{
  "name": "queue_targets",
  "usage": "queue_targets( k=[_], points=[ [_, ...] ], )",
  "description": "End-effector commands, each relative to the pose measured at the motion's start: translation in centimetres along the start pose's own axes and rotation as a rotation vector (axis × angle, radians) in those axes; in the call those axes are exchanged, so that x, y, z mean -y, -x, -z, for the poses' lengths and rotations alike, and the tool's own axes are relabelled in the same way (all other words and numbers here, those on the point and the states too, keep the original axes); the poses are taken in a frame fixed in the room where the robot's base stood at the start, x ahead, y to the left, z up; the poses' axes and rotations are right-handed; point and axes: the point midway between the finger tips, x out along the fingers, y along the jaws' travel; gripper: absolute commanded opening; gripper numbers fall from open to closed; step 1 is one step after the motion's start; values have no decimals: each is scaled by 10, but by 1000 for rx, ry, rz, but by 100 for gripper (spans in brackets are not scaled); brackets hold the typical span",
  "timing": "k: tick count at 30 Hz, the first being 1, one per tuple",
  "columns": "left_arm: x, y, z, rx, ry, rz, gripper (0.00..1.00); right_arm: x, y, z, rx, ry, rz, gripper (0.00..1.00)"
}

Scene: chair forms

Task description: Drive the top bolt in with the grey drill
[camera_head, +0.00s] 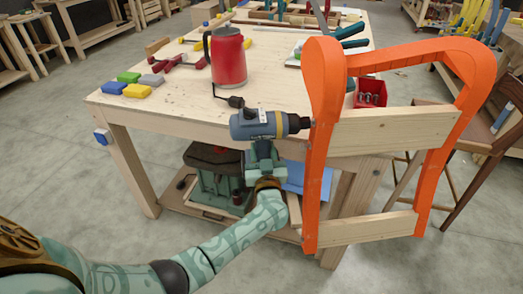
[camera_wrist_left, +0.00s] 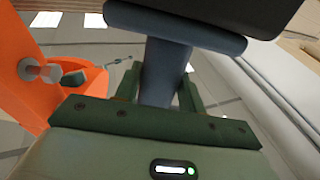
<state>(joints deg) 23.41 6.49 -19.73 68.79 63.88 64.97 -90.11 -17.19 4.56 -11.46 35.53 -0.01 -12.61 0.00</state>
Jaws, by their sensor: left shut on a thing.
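My left gripper (camera_head: 263,152) is shut on the handle of the grey drill (camera_head: 258,124), which has a dark chuck and a yellow band. The drill lies level in front of the table edge, its chuck pointing right at the left upright of the orange chair form (camera_head: 322,85). The chuck's end is close to the upright; I cannot tell whether it touches. The left wrist view shows the drill handle (camera_wrist_left: 165,72) between the fingers and a silver bolt (camera_wrist_left: 40,71) sticking out of the orange upright. I cannot tell which bolt this is. My right gripper is not in view.
The wooden table (camera_head: 180,115) carries a red mug (camera_head: 228,58), coloured blocks (camera_head: 137,91), hand tools and a red bin (camera_head: 370,92). Wooden slats (camera_head: 395,128) span the chair form. A stool stands at right.

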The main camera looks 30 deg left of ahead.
Motion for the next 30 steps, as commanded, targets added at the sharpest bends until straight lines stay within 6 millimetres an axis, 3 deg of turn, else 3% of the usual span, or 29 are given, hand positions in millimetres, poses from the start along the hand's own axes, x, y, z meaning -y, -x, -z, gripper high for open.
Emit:
queue_targets(
  k=[30],
  points=[
    [-8, -1, 4, -7, 3, 0, 0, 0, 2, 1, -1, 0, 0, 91]
  ],
)
